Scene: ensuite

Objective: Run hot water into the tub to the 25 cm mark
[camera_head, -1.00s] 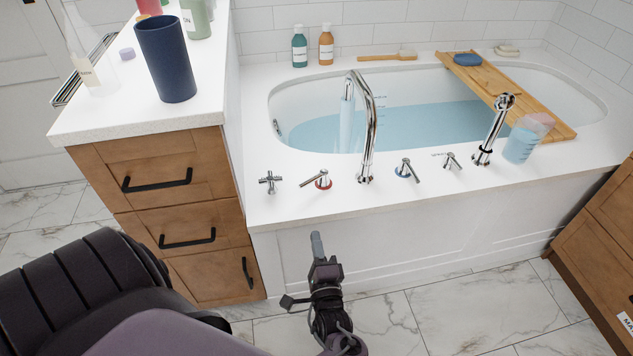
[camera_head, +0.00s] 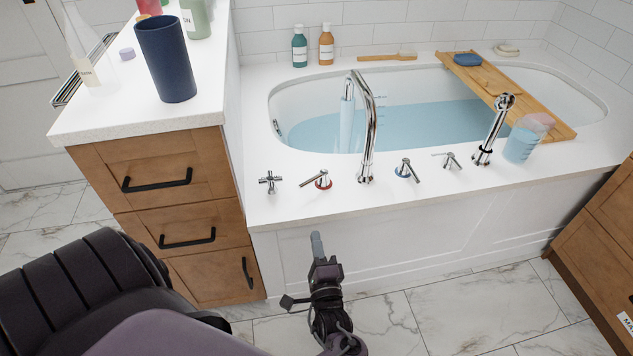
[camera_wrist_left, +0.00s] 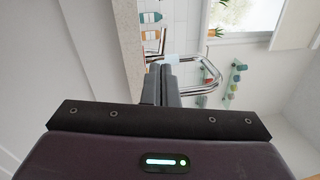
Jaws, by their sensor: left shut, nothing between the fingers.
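The white tub (camera_head: 300,95) holds blue water (camera_head: 430,120). A stream runs from the curved chrome spout (camera_head: 369,120) into it. Depth marks (camera_head: 380,101) show on the inner back wall above the water, too small to read. A lever with a red ring (camera_head: 323,180) stands left of the spout, its handle pointing left. A lever with a blue ring (camera_head: 405,169) stands to the right. My left gripper (camera_head: 316,243) is shut and empty, in front of the tub panel, below and apart from the red-ringed lever. Its shut fingers show in the left wrist view (camera_wrist_left: 161,82). My right gripper is out of view.
A cross handle (camera_head: 270,182), a small lever (camera_head: 451,161) and a hand shower (camera_head: 494,128) also stand on the front rim. A wooden caddy (camera_head: 510,95) spans the tub. A drawer cabinet (camera_head: 160,200) with a blue cup (camera_head: 166,60) stands left.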

